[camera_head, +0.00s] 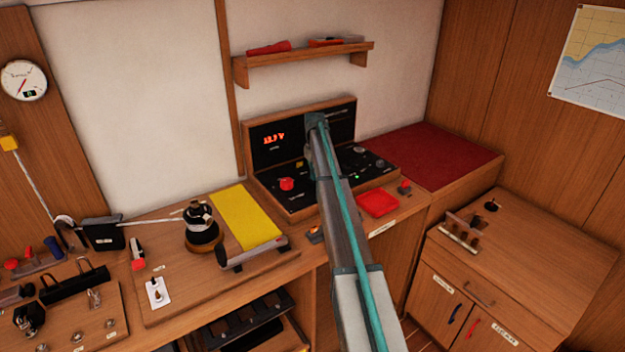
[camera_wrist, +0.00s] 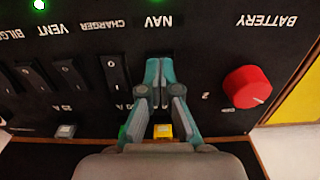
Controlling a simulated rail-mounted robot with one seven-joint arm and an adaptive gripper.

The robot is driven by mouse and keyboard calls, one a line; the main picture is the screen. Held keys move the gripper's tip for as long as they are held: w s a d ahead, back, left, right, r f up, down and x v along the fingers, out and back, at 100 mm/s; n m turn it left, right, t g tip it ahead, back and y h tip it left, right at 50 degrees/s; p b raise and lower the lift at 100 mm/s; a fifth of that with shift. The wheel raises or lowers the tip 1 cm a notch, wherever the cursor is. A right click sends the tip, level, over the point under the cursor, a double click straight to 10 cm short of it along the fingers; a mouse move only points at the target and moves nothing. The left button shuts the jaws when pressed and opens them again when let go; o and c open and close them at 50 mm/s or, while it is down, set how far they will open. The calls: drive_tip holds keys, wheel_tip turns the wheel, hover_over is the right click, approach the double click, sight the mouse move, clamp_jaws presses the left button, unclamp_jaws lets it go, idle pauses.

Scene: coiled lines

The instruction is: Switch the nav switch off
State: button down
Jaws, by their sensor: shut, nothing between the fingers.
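The black switch panel (camera_head: 263,155) in its wooden frame stands on the counter, with my arm reaching across it. In the wrist view it appears upside down. My gripper (camera_wrist: 166,63) is shut and empty, its fingertips over the panel just by the NAV label (camera_wrist: 160,22). The nav switch is hidden behind the fingers, so I cannot tell its position or whether I touch it. The charger switch (camera_wrist: 116,77) and vent switch (camera_wrist: 70,77) are black rockers to the left of the fingers.
A red battery knob (camera_wrist: 247,87) is to the right of the fingers in the wrist view. A yellow block (camera_wrist: 162,131) and a grey one (camera_wrist: 66,130) sit on the panel. A yellow pad (camera_head: 243,215) and red tray (camera_head: 378,203) lie by the panel in the head view.

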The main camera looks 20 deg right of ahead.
drive_tip(key=shift+f, duration=0.3)
drive_tip(key=shift+r, duration=0.2)
drive_tip(key=shift+r+p, duration=1.35)
drive_tip(key=shift+r, duration=2)
